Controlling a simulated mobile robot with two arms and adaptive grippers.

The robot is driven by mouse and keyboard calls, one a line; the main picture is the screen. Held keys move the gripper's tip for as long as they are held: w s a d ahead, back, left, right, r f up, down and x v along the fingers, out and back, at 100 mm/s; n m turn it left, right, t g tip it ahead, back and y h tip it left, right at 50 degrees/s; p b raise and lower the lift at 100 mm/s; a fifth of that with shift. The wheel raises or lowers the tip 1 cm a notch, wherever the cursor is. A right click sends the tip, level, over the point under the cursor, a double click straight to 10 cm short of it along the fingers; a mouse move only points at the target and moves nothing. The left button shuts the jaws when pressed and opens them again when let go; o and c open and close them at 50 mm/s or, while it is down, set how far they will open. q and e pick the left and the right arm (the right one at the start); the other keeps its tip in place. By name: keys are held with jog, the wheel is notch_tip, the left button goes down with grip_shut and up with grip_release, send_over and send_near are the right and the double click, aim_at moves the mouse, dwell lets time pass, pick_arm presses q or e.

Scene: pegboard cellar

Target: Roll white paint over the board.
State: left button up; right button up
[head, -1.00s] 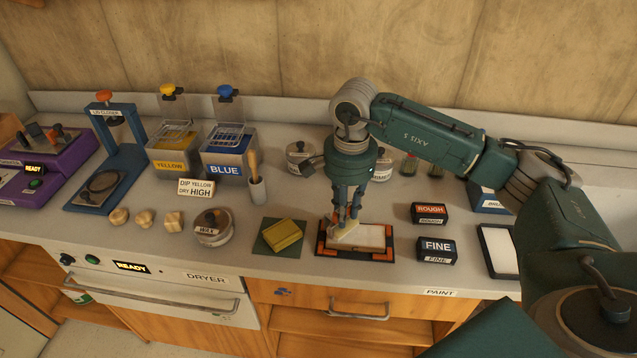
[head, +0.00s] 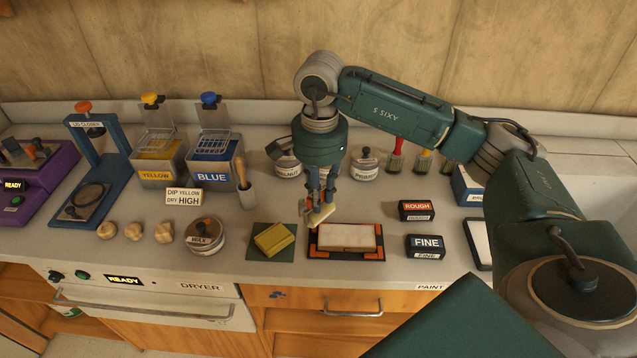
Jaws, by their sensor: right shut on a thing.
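The board (head: 347,237) lies flat in a black and orange holder on the counter. Its top looks pale cream-white, with tan edges. My right gripper (head: 318,202) points down and is shut on a paint roller with a pale sleeve (head: 321,216). The roller is over the board's back left corner and looks raised above it; its handle is mostly hidden by the fingers. A dark tray with a white inside (head: 480,241) is at the right, partly hidden by my right arm. My left gripper is not in view.
A yellow sponge (head: 271,239) on a green mat lies left of the board. ROUGH (head: 417,210) and FINE (head: 426,244) blocks are at its right. Tins and brushes (head: 396,155) stand behind. Yellow and blue dip tanks (head: 214,165) stand at the back left.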

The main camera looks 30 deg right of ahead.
jog(key=shift+w+r+p, duration=0.1)
jog(key=shift+r+p, duration=0.25)
jog(key=shift+r, duration=0.7)
